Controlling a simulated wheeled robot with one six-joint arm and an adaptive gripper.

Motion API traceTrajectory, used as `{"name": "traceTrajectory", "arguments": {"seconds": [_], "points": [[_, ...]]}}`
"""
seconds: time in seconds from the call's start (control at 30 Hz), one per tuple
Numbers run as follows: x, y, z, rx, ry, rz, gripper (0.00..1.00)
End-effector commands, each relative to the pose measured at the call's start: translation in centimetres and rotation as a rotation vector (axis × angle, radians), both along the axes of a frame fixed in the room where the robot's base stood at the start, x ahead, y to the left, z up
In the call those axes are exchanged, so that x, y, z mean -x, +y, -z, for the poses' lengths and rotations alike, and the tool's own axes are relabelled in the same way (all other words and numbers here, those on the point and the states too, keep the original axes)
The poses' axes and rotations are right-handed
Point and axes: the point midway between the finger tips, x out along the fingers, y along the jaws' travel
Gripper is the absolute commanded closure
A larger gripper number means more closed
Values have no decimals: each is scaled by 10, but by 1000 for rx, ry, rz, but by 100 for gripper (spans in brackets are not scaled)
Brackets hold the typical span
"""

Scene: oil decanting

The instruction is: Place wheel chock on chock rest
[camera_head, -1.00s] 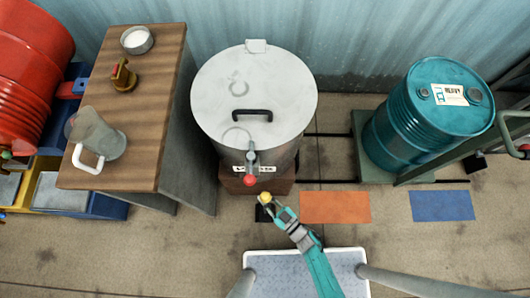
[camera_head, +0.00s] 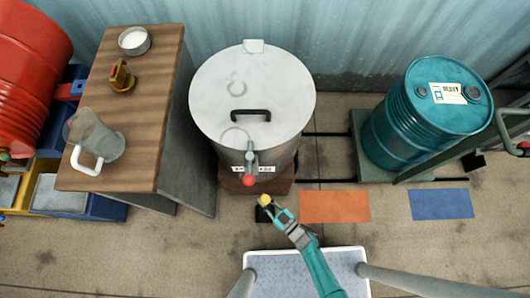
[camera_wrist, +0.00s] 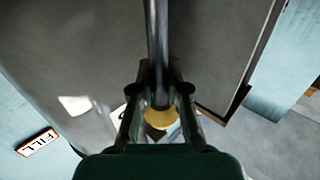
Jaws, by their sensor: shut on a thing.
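My gripper (camera_head: 270,206) is in front of the grey tank's base, shut on a small yellow piece (camera_head: 264,200) that I take to be part of the wheel chock. In the wrist view the yellow piece (camera_wrist: 162,118) sits between the two fingers (camera_wrist: 160,110), with a darker shape below it. A black patch (camera_head: 262,214) lies just below and left of the fingertips in the head view. I cannot tell whether it is the chock's body or the chock rest, nor whether the held piece touches anything.
The grey lidded tank (camera_head: 252,95) with a red-knobbed tap (camera_head: 249,180) stands directly behind my gripper. A wooden-topped table (camera_head: 145,70) is left. An orange floor patch (camera_head: 335,206), a blue floor patch (camera_head: 441,204) and a teal drum (camera_head: 425,110) are right.

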Motion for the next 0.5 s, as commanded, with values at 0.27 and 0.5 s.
{"name": "traceTrajectory", "arguments": {"seconds": [0.27, 0.5], "points": [[0, 0, 3, 1, 1, 0, 78], [0, 0, 2, 1, 1, 0, 60]]}}
